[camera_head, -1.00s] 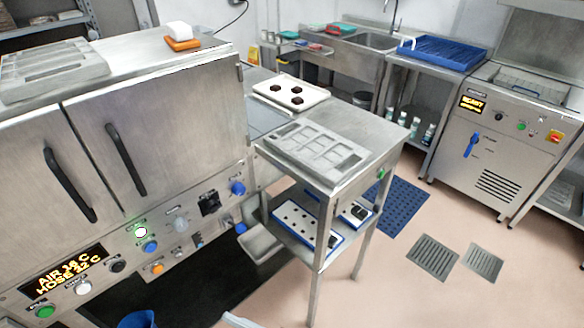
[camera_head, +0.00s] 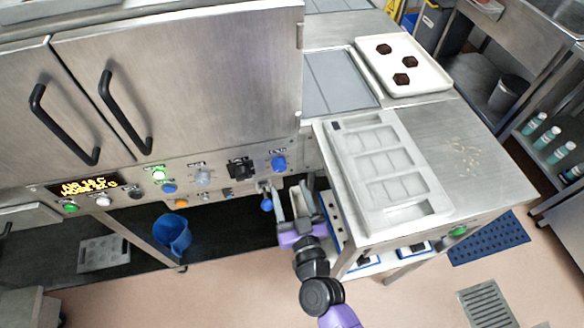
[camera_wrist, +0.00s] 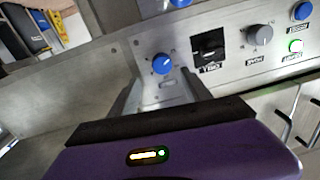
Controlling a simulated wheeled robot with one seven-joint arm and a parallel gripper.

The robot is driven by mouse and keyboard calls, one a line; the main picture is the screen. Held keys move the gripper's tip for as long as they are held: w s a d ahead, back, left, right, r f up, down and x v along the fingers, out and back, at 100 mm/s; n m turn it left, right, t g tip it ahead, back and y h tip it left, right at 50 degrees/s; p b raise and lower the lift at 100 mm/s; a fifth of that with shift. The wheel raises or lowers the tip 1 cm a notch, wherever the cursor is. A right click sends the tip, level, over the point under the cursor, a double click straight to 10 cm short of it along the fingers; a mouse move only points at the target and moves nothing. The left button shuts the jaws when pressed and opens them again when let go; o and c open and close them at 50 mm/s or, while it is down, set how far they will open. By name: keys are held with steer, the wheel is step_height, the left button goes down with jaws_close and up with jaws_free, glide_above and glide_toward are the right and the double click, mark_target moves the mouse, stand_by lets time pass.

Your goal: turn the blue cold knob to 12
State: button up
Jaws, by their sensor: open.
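The blue knob (camera_head: 279,163) sits at the right end of the steel control panel, with a white pointer mark on its face in the wrist view (camera_wrist: 162,63). Its label is too small to read. My gripper (camera_head: 284,190) is open and empty, with its fingers pointing up at the panel just below the knob. In the wrist view the knob shows between and just beyond the two fingertips (camera_wrist: 163,77); I see no contact.
A black switch (camera_head: 240,168) and grey knob (camera_head: 203,177) are beside it. A blue-handled valve (camera_head: 267,204) hangs close to my left finger. The steel table (camera_head: 470,160) with a mould tray (camera_head: 440,208) stands to the right. A blue bucket (camera_head: 172,235) is below.

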mark_target(280, 169)
steer(key=x, duration=0.3)
steer(key=b+x, duration=0.1)
steer(key=x, duration=0.2)
steer(key=shift+w+a+b, duration=0.2)
steer(key=shift+a+b, duration=0.1)
steer(key=shift+a, duration=0.05)
jaws_close()
